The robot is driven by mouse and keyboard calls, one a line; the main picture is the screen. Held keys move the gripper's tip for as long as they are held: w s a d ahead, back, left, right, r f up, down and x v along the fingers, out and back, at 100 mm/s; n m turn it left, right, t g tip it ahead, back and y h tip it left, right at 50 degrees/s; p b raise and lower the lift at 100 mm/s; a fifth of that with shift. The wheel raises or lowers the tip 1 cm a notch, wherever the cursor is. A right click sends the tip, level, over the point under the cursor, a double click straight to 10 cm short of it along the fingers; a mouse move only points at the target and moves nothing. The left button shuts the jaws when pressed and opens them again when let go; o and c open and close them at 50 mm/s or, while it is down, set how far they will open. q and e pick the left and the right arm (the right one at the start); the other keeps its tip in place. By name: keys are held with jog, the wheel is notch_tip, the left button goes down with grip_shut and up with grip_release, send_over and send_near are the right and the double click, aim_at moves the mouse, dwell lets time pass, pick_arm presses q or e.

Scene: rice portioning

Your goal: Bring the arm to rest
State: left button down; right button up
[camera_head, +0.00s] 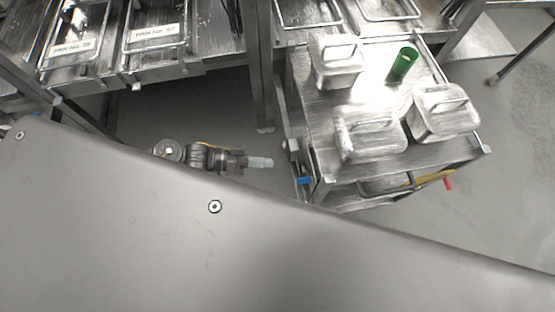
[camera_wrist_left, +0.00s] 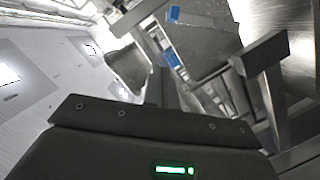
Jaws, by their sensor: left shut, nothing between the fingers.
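My left gripper (camera_head: 260,162) shows in the head view, above my large grey body panel, with its fingers pointing right toward the cart. The fingers are together and hold nothing. It is over the floor gap, apart from the cart (camera_head: 375,180). My right gripper is not in either view.
The steel cart carries several lidded metal containers (camera_head: 336,62) and a green cup (camera_head: 402,64). Steel racks with labelled trays (camera_head: 70,45) stand at the upper left. A rack post (camera_head: 261,80) stands behind the gripper. Grey floor (camera_head: 215,110) is open around it.

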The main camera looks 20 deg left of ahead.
pick_arm(q)
jog(key=shift+s+a+r, duration=0.15)
jog(key=shift+s+a, duration=0.05)
jog(key=shift+a, duration=0.35)
